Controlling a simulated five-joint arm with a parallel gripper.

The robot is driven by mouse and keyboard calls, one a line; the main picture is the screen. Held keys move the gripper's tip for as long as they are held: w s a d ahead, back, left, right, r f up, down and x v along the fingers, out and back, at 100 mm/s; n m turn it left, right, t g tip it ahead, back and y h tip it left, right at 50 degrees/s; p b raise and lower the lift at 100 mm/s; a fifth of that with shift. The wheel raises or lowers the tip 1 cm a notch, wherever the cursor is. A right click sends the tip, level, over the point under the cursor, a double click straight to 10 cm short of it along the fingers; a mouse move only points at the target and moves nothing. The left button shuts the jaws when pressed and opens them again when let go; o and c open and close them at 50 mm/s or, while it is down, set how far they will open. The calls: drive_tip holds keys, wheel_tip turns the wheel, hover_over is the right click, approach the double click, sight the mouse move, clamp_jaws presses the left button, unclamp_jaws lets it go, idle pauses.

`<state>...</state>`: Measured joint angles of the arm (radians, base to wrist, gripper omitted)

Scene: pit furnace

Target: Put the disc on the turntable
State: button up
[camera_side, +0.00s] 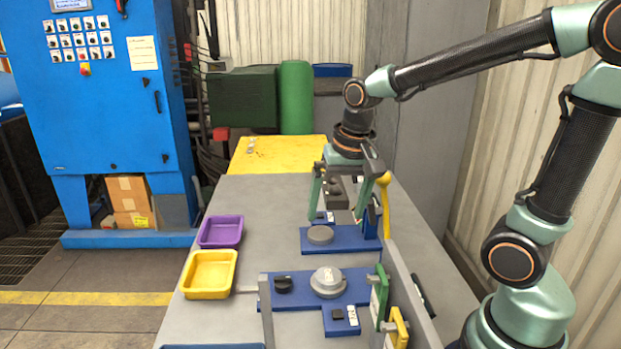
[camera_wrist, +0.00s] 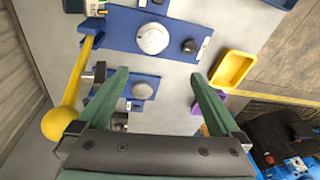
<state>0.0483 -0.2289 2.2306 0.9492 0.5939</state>
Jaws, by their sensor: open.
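Two grey round pieces stand on blue plates, and I cannot tell for certain which is the disc and which the turntable. A flat grey round piece (camera_side: 320,234) lies on the small blue plate; it also shows in the wrist view (camera_wrist: 142,91). A larger, stepped light-grey round piece (camera_side: 328,282) sits on the longer blue plate, nearer the side camera; it also shows in the wrist view (camera_wrist: 152,38). My gripper (camera_side: 336,215) points down above the small plate. Its green fingers, also in the wrist view (camera_wrist: 160,73), are wide apart with nothing held between them.
A yellow ball-ended lever (camera_side: 384,190) stands close to my gripper's right. A black knob (camera_side: 283,285) is on the longer plate. A purple tray (camera_side: 221,232) and a yellow tray (camera_side: 209,274) stand at the table's left edge. Bare grey tabletop (camera_side: 262,195) lies left of my gripper.

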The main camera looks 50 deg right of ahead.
drive_tip(key=s+a+r+n+t, duration=0.1)
drive_tip(key=s+r+n+t, duration=0.2)
drive_tip(key=n, duration=0.4)
drive_tip(key=shift+s+a+r, duration=0.3)
drive_tip(key=shift+s+r, duration=0.4)
drive_tip(key=shift+s, duration=0.05)
